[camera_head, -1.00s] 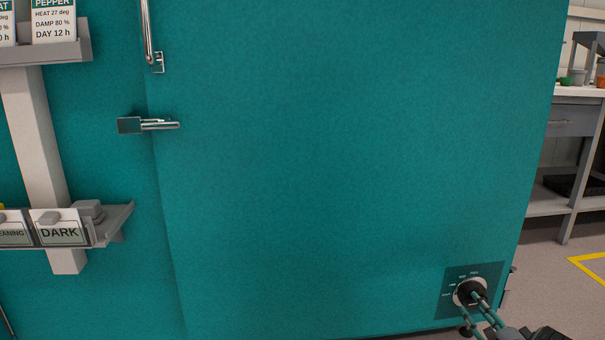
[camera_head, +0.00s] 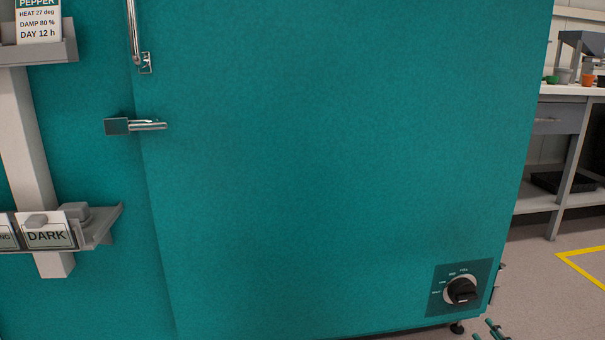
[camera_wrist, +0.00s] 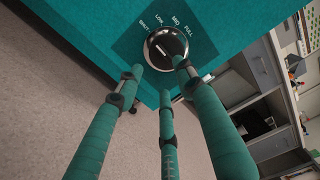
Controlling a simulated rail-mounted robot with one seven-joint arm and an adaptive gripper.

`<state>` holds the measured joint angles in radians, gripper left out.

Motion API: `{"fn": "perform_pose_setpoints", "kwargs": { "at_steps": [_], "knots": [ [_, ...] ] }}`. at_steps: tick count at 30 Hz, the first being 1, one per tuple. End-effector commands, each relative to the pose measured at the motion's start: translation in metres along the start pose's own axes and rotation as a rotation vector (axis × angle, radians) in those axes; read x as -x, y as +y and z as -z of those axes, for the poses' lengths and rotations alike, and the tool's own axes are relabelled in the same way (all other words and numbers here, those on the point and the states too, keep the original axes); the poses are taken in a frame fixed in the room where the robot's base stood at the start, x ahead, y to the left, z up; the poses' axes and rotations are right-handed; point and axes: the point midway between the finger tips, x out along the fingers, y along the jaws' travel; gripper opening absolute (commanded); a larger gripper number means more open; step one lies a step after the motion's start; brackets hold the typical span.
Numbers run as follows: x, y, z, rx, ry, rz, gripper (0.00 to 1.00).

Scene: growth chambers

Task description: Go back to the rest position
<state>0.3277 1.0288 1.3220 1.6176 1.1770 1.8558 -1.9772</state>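The black dial knob (camera_head: 461,291) sits on a dark teal panel low on the right of the teal chamber (camera_head: 330,160).
A door handle (camera_head: 134,35) and a latch (camera_head: 136,126) stick out of the chamber at left. A grey shelf with cards, one reading DARK (camera_head: 46,233), is at far left. A workbench (camera_head: 560,125) stands at right. Floor beside the chamber is clear.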

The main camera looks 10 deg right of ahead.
Motion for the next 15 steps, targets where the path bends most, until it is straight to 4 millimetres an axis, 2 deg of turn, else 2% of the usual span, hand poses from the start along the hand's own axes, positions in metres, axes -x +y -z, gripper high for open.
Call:
{"fn": "perform_pose_setpoints", "kwargs": {
  "at_steps": [1,3,15],
  "knots": [
    [-0.014,0.000,-0.004,0.003,-0.010,0.000,0.38],
    [-0.030,0.000,-0.002,0.002,-0.007,0.001,0.38],
    [-0.117,0.001,-0.001,0.003,-0.005,0.000,0.38]
  ]
}}
